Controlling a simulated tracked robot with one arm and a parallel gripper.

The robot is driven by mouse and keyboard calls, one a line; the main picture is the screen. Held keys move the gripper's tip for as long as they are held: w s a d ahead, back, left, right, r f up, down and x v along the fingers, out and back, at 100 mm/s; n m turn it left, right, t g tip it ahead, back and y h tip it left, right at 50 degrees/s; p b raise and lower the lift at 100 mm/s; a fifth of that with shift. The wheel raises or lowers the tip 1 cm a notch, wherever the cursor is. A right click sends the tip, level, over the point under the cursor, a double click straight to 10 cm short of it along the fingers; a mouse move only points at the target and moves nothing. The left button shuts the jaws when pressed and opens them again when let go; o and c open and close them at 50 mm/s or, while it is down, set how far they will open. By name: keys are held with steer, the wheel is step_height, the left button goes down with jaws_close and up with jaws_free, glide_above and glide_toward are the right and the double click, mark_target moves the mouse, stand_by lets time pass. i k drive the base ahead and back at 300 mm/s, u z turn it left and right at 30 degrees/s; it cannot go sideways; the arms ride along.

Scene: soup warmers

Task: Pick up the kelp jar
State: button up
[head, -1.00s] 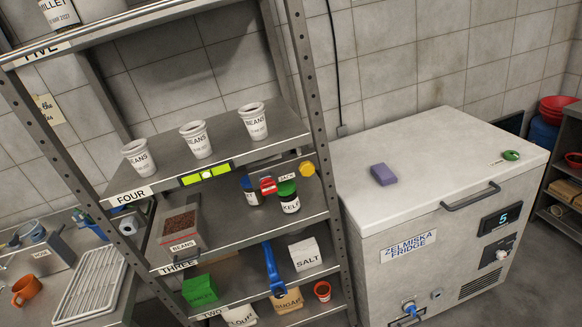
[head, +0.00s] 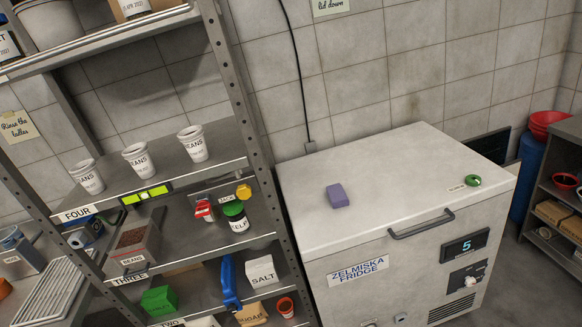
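The kelp jar (head: 237,222) is a small dark jar with a green lid and a white label reading KELP. It stands upright near the front right of the shelf marked THREE, left of the rack's right post. A red-lidded jar (head: 204,211) stands just left of it, and a yellow-topped item (head: 243,191) is behind it. My gripper is not in view.
The rack's front right post (head: 252,165) rises beside the jar. Cups (head: 138,160) stand on shelf FOUR above; a salt bag (head: 262,273) and a blue-handled item (head: 229,284) are below. A white fridge (head: 400,190) with a purple sponge (head: 337,196) stands right.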

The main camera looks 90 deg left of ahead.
mark_target(234, 210)
steer(key=u, duration=0.05)
steer(key=i, duration=2.7)
steer(key=u, duration=4.1)
steer(key=i, duration=1)
steer(key=z, duration=0.15)
